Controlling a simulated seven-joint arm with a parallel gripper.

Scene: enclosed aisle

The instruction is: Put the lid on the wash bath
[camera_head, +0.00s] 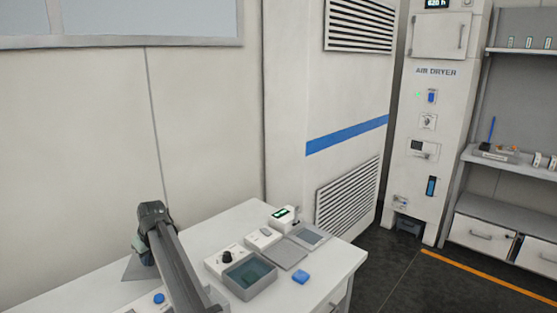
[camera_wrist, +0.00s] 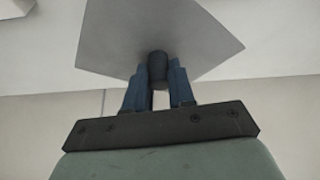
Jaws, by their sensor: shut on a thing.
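The wash bath (camera_head: 234,288) is a grey square basin with dark teal liquid inside, standing open on the white bench. The lid (camera_wrist: 205,32) is a thin grey plate with a dark round knob (camera_wrist: 158,68) in the wrist view. My gripper (camera_wrist: 158,85) is shut on this knob with its blue fingers, one on each side. In the head view a corner of the lid (camera_head: 133,271) shows beside my arm, to the left of the bath and apart from it. My arm hides the rest of the lid and the fingertips there.
A control box with a black knob (camera_head: 222,258) stands behind the bath. A flat grey plate (camera_head: 286,254), small devices (camera_head: 263,238) and a blue block (camera_head: 300,277) lie close to its right. A blue button (camera_head: 158,298) is at the front left. A wall stands behind the bench.

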